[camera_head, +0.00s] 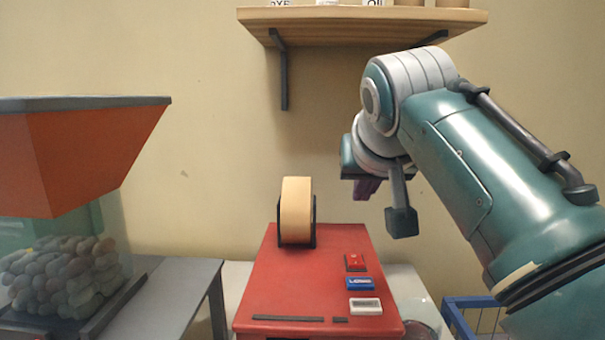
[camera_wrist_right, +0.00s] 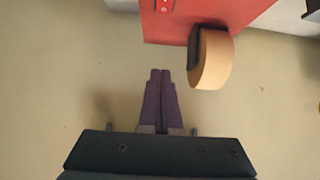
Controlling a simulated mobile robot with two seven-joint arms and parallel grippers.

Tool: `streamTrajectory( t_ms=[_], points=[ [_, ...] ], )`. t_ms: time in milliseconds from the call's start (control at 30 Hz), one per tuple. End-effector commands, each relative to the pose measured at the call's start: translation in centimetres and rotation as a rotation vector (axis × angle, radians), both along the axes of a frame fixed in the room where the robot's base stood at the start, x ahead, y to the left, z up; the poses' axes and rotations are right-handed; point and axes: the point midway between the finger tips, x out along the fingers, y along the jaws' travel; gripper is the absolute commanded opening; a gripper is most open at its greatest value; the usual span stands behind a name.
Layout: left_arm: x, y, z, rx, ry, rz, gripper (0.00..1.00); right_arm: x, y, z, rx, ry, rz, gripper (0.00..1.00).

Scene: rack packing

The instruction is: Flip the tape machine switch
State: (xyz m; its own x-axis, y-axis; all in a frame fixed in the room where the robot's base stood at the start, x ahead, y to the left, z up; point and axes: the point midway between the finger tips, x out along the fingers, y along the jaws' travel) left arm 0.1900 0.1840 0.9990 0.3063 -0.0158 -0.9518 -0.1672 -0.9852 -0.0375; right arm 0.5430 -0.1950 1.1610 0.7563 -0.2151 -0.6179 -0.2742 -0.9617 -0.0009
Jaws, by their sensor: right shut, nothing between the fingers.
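The red tape machine (camera_head: 300,265) stands in the middle of the head view, with a tan tape roll (camera_head: 297,210) upright at its back left. On its right side are a red switch (camera_head: 355,262), a blue labelled switch (camera_head: 360,284) and a white one (camera_head: 365,306). My right gripper (camera_head: 367,188) is behind and above the machine's right side, apart from it. In the right wrist view its purple fingers (camera_wrist_right: 160,75) are together and empty, pointing toward the machine (camera_wrist_right: 225,12), with the tape roll (camera_wrist_right: 215,60) to their right. My left gripper is not seen.
An orange hopper (camera_head: 80,150) over a clear bin of pebble-like pieces (camera_head: 65,270) stands at the left on a grey table (camera_head: 180,290). A wooden shelf (camera_head: 360,18) hangs on the wall above. A blue basket (camera_head: 475,312) is at the lower right.

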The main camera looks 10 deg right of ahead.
Motion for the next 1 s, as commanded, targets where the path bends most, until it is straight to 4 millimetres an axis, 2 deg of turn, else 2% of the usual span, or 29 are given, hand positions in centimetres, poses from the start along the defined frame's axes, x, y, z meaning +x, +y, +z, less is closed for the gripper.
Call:
streamTrajectory(
  t_ms=[100,267,567,667,767,833,967,1000],
  points=[
    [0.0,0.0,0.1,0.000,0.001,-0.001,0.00,-0.7,0.2,1.0,0.000,-0.002,0.001,0.00],
    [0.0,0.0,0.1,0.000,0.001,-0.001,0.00,-1.1,0.3,1.5,0.000,-0.001,0.000,0.00],
    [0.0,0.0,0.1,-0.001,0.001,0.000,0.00,-1.1,0.3,1.4,0.000,0.001,0.001,0.00],
    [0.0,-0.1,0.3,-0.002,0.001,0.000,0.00,-2.0,0.1,0.4,-0.002,0.021,0.003,0.00],
    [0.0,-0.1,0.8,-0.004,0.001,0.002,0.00,-4.5,-0.5,-2.3,-0.006,0.080,0.020,0.00],
    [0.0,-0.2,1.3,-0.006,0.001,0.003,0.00,-7.5,-0.9,-4.8,-0.011,0.140,0.043,0.00],
    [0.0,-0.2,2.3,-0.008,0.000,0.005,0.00,-14.7,-1.2,-9.2,-0.021,0.271,0.115,0.00],
    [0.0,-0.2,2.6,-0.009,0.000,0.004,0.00,-17.1,-1.1,-10.1,-0.025,0.312,0.143,0.00]
  ],
)
